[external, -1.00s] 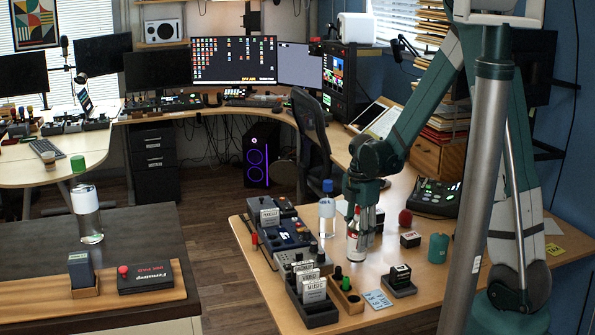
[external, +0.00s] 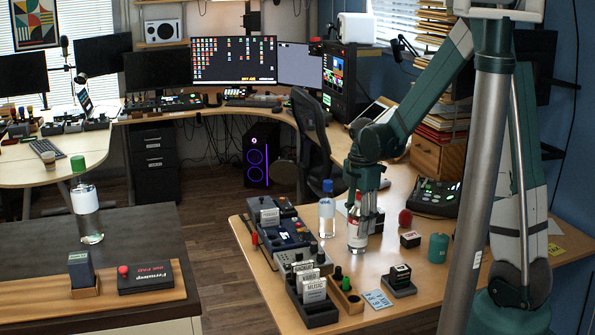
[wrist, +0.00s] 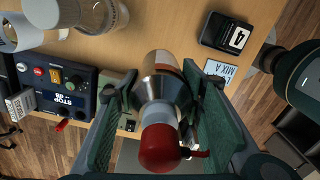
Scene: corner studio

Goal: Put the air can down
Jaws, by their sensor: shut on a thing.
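The air can (external: 357,236) is a pale can with a red top, upright over the right-hand desk. In the wrist view the air can (wrist: 163,85) runs between my fingers, its red top (wrist: 160,148) towards the camera. My gripper (external: 361,222) points down around the can; in the wrist view both green fingers of my gripper (wrist: 160,90) close on its sides. The can's base is at or just above the desk top (external: 360,272); I cannot tell whether it touches. The fingers hide part of the can.
A clear blue-capped bottle (external: 327,212) stands close on the left. To the right are a small black-and-white box (external: 410,240), a red round object (external: 405,217) and a green cylinder (external: 438,248). A calendar block (external: 400,281) and card tray (external: 315,314) stand nearer the front.

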